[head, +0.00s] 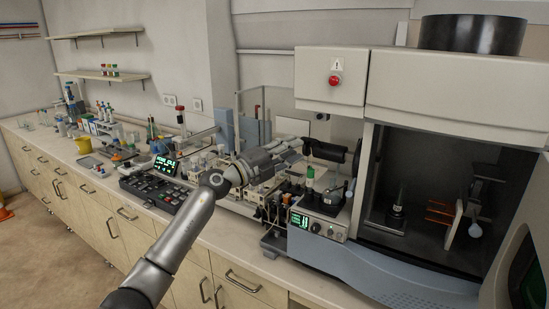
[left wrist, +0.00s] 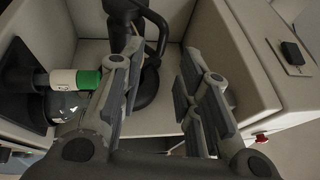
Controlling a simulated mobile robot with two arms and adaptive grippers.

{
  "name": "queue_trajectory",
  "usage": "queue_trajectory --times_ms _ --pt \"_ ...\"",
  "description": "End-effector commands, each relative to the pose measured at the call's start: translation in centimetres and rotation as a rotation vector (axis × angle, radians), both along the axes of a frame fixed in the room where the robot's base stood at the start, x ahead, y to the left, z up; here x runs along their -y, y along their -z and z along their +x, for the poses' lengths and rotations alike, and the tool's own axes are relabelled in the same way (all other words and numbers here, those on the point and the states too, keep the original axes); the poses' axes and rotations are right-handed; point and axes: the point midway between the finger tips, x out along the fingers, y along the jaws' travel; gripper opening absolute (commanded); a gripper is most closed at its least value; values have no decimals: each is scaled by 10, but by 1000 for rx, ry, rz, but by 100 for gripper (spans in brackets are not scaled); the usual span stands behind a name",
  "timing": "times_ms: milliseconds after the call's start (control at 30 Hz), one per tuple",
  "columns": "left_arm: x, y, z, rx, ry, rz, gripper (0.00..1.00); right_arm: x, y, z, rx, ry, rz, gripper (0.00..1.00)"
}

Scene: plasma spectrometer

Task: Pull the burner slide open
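The spectrometer (head: 440,85) stands at the right, its dark compartment (head: 420,175) open at the front. A black part with a curved handle (head: 330,152) sits at its left side; I cannot tell for sure whether this is the burner slide. My left gripper (head: 300,146) is just left of this part in the head view. In the left wrist view the left gripper (left wrist: 162,75) is open, its two fingers apart. The black handle (left wrist: 158,30) shows beyond and between the fingers, and I see no grip on it. My right gripper is not in view.
A white cylinder with a green cap (left wrist: 75,80) lies close to the left finger in the left wrist view. A small instrument with a green display (head: 318,225) stands below the black part. A black keypad unit (head: 155,188) and glassware crowd the bench (head: 255,262).

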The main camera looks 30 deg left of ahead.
Motion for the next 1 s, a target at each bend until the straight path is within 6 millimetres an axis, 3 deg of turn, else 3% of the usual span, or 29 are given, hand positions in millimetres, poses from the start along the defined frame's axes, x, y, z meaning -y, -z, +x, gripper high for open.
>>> queue_trajectory --times_ms 200,400,1000 --pt "-17 7 -36 -1 -1 4 31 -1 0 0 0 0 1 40" --pt "-25 9 -53 0 0 1 31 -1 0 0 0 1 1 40" --pt "-26 9 -57 0 0 1 31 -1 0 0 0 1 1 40"
